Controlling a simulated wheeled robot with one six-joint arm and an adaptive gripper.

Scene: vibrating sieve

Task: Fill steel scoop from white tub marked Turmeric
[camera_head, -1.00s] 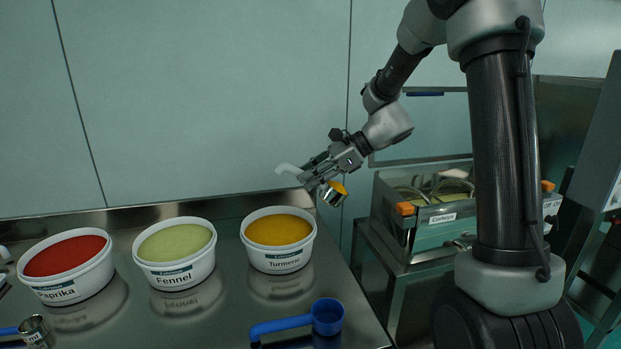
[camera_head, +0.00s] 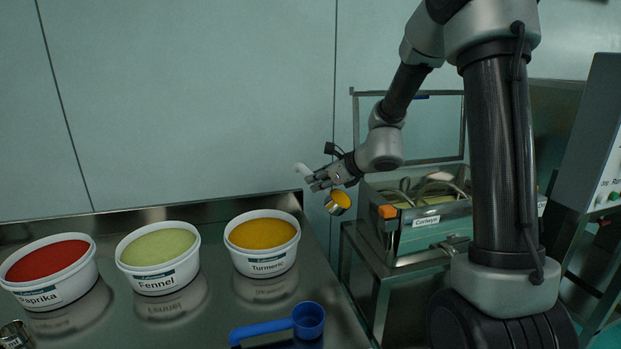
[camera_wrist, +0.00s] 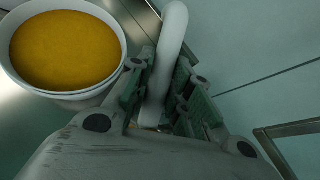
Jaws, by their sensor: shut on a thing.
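The white tub marked Turmeric (camera_head: 262,262) stands on the steel table, near its right end, and is filled with orange-yellow powder. The wrist view shows the tub (camera_wrist: 118,84) at the upper left. My gripper (camera_head: 318,180) is shut on the white handle of the steel scoop (camera_head: 334,207). The handle (camera_wrist: 166,60) runs between the fingers in the wrist view. The scoop's cup hangs below the gripper, beyond the table's right edge, to the upper right of the tub. Orange-yellow powder shows in the cup. The cup is hidden in the wrist view.
White tubs marked Fennel (camera_head: 160,278) and Paprika (camera_head: 50,290) stand to the left. A blue scoop (camera_head: 306,322) lies at the table's front. A small metal cup (camera_head: 14,336) is at the lower left.

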